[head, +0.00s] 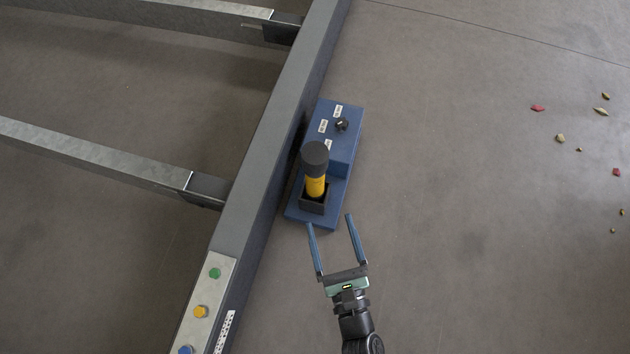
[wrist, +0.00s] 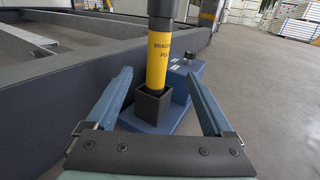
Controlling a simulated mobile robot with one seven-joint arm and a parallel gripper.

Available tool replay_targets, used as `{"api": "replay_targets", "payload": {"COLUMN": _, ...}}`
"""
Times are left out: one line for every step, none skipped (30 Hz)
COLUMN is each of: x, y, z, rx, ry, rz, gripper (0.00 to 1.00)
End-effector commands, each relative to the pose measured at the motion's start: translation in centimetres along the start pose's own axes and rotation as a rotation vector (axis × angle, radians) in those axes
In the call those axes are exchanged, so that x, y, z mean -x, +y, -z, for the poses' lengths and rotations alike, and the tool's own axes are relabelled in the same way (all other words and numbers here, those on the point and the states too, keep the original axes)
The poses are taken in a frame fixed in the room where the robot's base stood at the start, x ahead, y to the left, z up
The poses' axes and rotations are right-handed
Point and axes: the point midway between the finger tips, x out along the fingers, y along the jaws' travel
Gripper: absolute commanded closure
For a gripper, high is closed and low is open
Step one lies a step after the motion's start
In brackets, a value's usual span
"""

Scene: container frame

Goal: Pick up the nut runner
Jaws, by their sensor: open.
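The nut runner (head: 316,185) is a yellow cylinder with a dark grey top. It stands upright in a dark square socket (head: 313,203) on a blue base unit (head: 345,150). In the wrist view the nut runner (wrist: 158,60) shows black lettering on its yellow part, and its top runs out of the picture. My gripper (head: 329,219) is open and empty, on the near side of the socket. In the wrist view its two blue fingers (wrist: 161,93) point towards the nut runner, one to each side of it, with the nut runner beyond them.
A long dark grey beam (head: 270,130) runs close along the left of the blue unit. A panel with coloured knobs (head: 205,300) sits on the beam's near end. A small black knob (head: 342,124) stands on the unit. The floor to the right is clear nearby, with scattered fragments (head: 560,138) farther off.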

Motion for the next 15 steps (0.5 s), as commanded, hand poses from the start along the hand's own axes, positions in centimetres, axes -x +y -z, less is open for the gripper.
{"api": "replay_targets", "payload": {"x": -0.1, "y": 0.0, "z": 0.6, "rx": -0.011, "ry": -0.001, "rz": 0.006, "gripper": 0.14}}
{"api": "replay_targets", "payload": {"x": -0.3, "y": 0.0, "z": 0.6, "rx": -0.014, "ry": -0.001, "rz": 0.007, "gripper": 0.14}}
{"api": "replay_targets", "payload": {"x": -0.8, "y": 0.0, "z": 0.7, "rx": -0.016, "ry": -0.002, "rz": 0.008, "gripper": 0.14}}
{"api": "replay_targets", "payload": {"x": -1.3, "y": 0.0, "z": 0.7, "rx": -0.016, "ry": -0.003, "rz": 0.007, "gripper": 0.14}}
{"api": "replay_targets", "payload": {"x": -1.9, "y": 0.0, "z": 0.7, "rx": -0.015, "ry": -0.003, "rz": 0.007, "gripper": 0.14}}
{"api": "replay_targets", "payload": {"x": -2.8, "y": 0.0, "z": 0.7, "rx": -0.014, "ry": -0.004, "rz": 0.006, "gripper": 0.14}}
{"api": "replay_targets", "payload": {"x": -3.4, "y": 0.0, "z": 0.7, "rx": -0.014, "ry": -0.004, "rz": 0.005, "gripper": 0.14}}
{"api": "replay_targets", "payload": {"x": -3.9, "y": 0.0, "z": 0.7, "rx": -0.013, "ry": -0.003, "rz": 0.006, "gripper": 0.14}}
{"api": "replay_targets", "payload": {"x": -4.7, "y": 0.0, "z": 0.7, "rx": -0.013, "ry": -0.004, "rz": 0.005, "gripper": 0.14}}
{"api": "replay_targets", "payload": {"x": -5.2, "y": 0.0, "z": 0.6, "rx": -0.013, "ry": -0.004, "rz": 0.005, "gripper": 0.14}}
{"api": "replay_targets", "payload": {"x": -5.7, "y": 0.0, "z": 0.7, "rx": -0.014, "ry": -0.003, "rz": 0.006, "gripper": 0.14}}
{"api": "replay_targets", "payload": {"x": -6.2, "y": 0.0, "z": 0.6, "rx": -0.013, "ry": -0.003, "rz": 0.006, "gripper": 0.14}}
{"api": "replay_targets", "payload": {"x": -6.6, "y": 0.0, "z": 0.6, "rx": -0.013, "ry": -0.002, "rz": 0.006, "gripper": 0.14}}
{"api": "replay_targets", "payload": {"x": -6.9, "y": 0.0, "z": 0.5, "rx": -0.013, "ry": -0.002, "rz": 0.006, "gripper": 0.14}}
{"api": "replay_targets", "payload": {"x": -7.2, "y": 0.0, "z": 0.5, "rx": -0.013, "ry": -0.002, "rz": 0.006, "gripper": 0.14}}
